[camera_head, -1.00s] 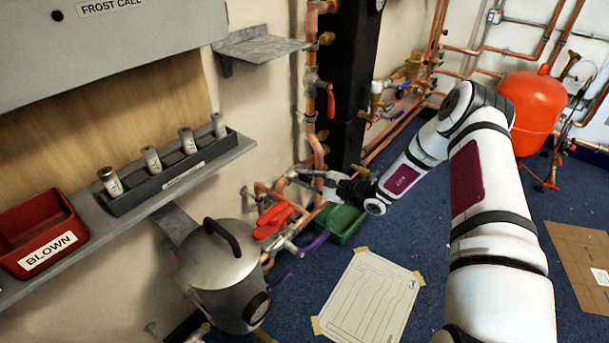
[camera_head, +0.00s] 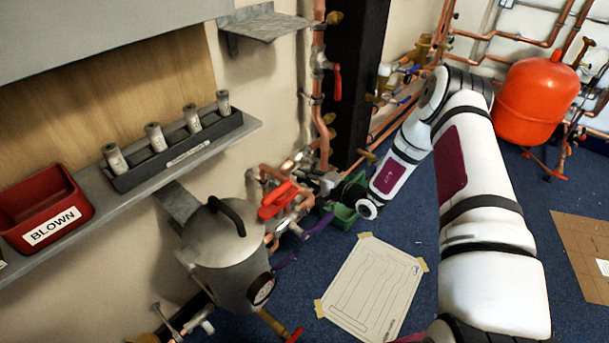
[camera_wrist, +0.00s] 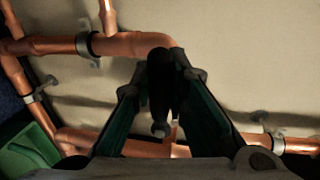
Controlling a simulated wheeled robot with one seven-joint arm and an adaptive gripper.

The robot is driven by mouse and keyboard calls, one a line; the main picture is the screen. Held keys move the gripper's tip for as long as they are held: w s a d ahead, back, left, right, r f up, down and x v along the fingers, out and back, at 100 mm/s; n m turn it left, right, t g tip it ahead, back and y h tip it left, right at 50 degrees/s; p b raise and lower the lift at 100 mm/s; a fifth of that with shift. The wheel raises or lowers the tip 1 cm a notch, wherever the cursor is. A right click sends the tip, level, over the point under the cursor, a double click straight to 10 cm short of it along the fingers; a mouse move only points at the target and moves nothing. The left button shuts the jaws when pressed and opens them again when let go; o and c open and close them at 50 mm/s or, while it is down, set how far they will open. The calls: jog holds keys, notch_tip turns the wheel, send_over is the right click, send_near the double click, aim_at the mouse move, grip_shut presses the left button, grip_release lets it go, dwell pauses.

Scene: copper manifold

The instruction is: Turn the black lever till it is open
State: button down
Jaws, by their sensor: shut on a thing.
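The black lever (camera_wrist: 160,85) shows in the wrist view, upright in the middle in front of a copper pipe. My gripper (camera_wrist: 163,80) has its two fingers on either side of the lever, shut on it. In the head view my gripper (camera_head: 326,184) is small and low by the wall pipes, beside the black column. The lever cannot be made out there. The valve body under the lever is mostly hidden in the wrist view.
Red handles (camera_head: 277,200) and a purple lever (camera_head: 318,226) lie just left of my gripper. A green bin (camera_head: 345,216) stands below it. A steel pot (camera_head: 226,255) and a shelf are at the left. Blue floor with a taped sheet (camera_head: 372,288) lies in front.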

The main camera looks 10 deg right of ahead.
jog(key=shift+f+n, duration=0.3)
dwell(0.4)
jog(key=c, duration=1.6)
grip_release()
jog(key=shift+o, duration=0.2)
jog(key=v, duration=1.2)
jog(key=shift+s+a+r, duration=0.1)
